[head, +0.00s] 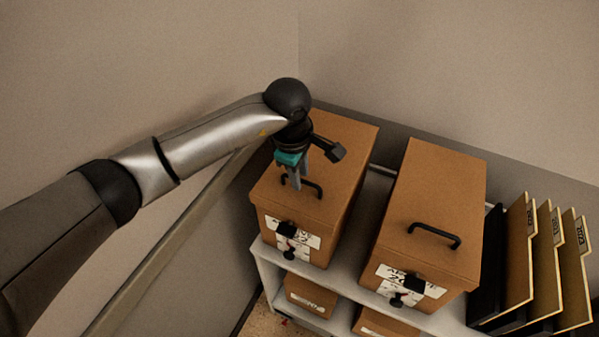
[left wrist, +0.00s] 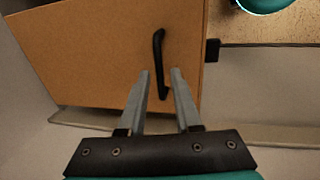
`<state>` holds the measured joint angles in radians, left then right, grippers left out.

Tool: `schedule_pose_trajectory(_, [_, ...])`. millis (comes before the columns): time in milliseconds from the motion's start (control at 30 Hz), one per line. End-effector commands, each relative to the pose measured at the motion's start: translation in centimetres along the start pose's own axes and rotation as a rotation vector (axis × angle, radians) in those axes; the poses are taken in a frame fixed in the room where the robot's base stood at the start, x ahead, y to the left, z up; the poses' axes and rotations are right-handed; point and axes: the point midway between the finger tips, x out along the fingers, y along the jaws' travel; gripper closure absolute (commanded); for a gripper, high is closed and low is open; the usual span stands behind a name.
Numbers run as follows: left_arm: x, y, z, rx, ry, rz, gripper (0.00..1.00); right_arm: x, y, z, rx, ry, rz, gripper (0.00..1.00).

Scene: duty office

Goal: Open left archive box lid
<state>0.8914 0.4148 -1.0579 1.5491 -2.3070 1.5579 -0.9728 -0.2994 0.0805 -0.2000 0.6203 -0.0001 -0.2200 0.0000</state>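The left archive box (head: 336,150) is brown and stands on a shelf unit with its lid closed. Its black lid handle (head: 313,187) is a low bar near the front edge. My left gripper (head: 296,186) points down over this handle. In the left wrist view, the left gripper (left wrist: 162,72) is open, with the black handle (left wrist: 158,50) lying partly between its two fingers. The fingers do not grip it, and I cannot tell how far above the lid the tips are. A black latch (head: 286,229) is on the box front by a white label. My right gripper is out of view.
A second brown box (head: 437,180) with a closed lid and black handle stands to the right, across a narrow gap. Upright folders (head: 546,255) stand at the far right. Smaller boxes (head: 310,293) sit on the lower shelf. Walls close in behind and to the left.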

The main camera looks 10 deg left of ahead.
Motion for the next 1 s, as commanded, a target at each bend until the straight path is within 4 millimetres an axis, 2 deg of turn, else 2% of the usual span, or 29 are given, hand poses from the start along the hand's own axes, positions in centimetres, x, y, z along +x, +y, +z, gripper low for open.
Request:
schedule_pose_trajectory(33, [0.0, 0.0, 0.01, 0.0, 0.0, 0.0, 0.74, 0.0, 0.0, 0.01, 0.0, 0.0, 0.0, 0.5])
schedule_pose_trajectory(267, [-0.01, 0.0, 0.01, 0.0, 0.0, 0.0, 1.0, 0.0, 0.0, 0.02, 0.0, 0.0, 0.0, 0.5])
schedule_pose_trajectory(1000, [-0.01, 0.0, -0.01, 0.0, 0.0, 0.0, 1.0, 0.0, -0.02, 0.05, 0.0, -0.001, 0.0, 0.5])
